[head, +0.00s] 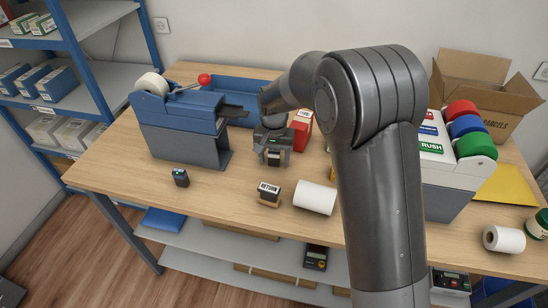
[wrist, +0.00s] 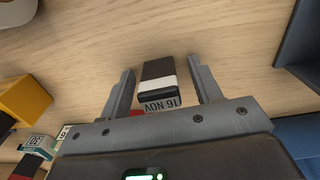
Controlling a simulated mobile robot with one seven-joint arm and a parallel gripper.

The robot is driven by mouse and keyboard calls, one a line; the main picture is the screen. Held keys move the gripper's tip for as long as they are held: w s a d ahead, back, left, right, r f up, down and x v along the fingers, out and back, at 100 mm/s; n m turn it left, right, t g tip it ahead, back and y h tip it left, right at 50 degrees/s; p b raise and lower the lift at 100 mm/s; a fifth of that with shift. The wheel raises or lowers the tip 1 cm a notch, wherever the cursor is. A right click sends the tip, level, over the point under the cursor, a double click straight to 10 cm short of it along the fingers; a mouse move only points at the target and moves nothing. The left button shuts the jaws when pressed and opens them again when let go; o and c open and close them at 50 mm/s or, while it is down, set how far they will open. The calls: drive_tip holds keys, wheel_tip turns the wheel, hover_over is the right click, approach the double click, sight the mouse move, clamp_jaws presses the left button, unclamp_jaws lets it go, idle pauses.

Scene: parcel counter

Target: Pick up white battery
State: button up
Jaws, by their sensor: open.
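I see nothing in either view that is plainly a white battery. My gripper (head: 273,160) is over the back middle of the counter, pointing down. In the wrist view my gripper (wrist: 161,85) has its two fingers apart. A small dark block (wrist: 158,72) with a white band and a "16 NOV" face, like a date stamp, sits between the fingers. Gaps show on both sides of it, so it is not gripped. A small black device (head: 181,177) with a green light stands at the counter's front left.
A black-and-white RETURN stamp (head: 269,193) and a white roll (head: 315,197) lie in front of my gripper. A blue-grey tape dispenser (head: 180,125) stands left. A red box (head: 301,130) is close on the right.

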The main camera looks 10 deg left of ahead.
drive_tip(key=c, duration=1.1)
